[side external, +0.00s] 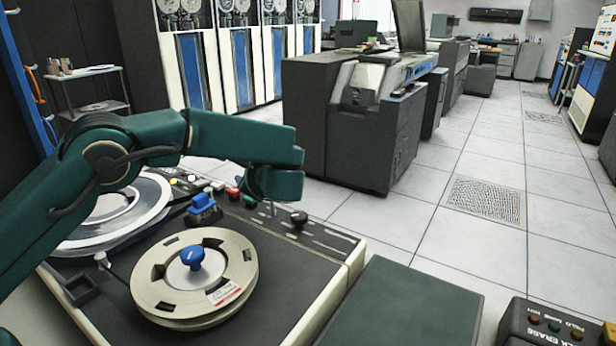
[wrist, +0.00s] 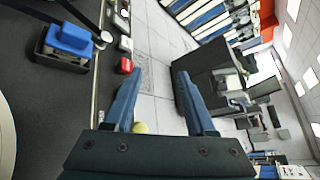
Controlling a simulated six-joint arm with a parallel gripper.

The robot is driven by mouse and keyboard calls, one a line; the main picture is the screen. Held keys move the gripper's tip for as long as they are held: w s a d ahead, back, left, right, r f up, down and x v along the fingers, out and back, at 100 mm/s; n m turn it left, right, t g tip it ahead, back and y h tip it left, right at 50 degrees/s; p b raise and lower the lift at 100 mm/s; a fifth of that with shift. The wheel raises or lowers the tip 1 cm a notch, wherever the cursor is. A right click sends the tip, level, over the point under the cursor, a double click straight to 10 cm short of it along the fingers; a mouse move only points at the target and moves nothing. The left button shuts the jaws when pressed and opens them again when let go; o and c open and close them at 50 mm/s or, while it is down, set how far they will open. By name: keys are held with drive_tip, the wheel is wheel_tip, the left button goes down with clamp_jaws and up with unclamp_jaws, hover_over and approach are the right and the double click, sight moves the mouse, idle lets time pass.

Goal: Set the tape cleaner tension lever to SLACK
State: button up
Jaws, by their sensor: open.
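The tape cleaner deck (side external: 315,265) is a dark-topped unit with a cream edge, at the lower middle of the side view. A black round knob (side external: 298,219) stands near a slotted strip at its right; I cannot read any SLACK marking or confirm that this is the tension lever. A blue block (side external: 203,205) sits behind the front reel and also shows in the wrist view (wrist: 70,40). My gripper (wrist: 160,72) is open and empty, with two blue fingers apart. In the side view my gripper (side external: 275,180) hangs above the deck's back edge, apart from the black knob.
A cream tape reel (side external: 235,262) with a blue hub knob (side external: 197,258) fills the front of the deck; a clear reel (side external: 110,220) lies behind it. A red button (wrist: 125,66) and other small controls line the back. A grey-green box top (side external: 405,305) adjoins at right.

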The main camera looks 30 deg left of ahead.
sight(273, 204)
drive_tip(key=d+m+t, duration=0.1)
drive_tip(key=m, duration=0.2)
drive_tip(key=d+r+m+t, duration=0.1)
drive_tip(key=m, duration=0.2)
drive_tip(key=d+r+m+t+y, duration=0.1)
drive_tip(key=m+t, duration=0.1)
drive_tip(key=m, duration=0.1)
drive_tip(key=shift+w+d, duration=0.2)
drive_tip(key=shift+d, duration=0.2)
drive_tip(key=shift+d+r+m+t, duration=0.15)
drive_tip(key=shift+d+m+t, duration=0.15)
drive_tip(key=shift+m, duration=0.4)
drive_tip(key=shift+w, duration=0.1)
wheel_tip(273, 204, down, 7)
drive_tip(key=shift+r, duration=0.15)
drive_tip(key=shift+x, duration=0.95)
drive_tip(key=shift+w+a, duration=0.35)
drive_tip(key=shift+a, duration=0.05)
clamp_jaws()
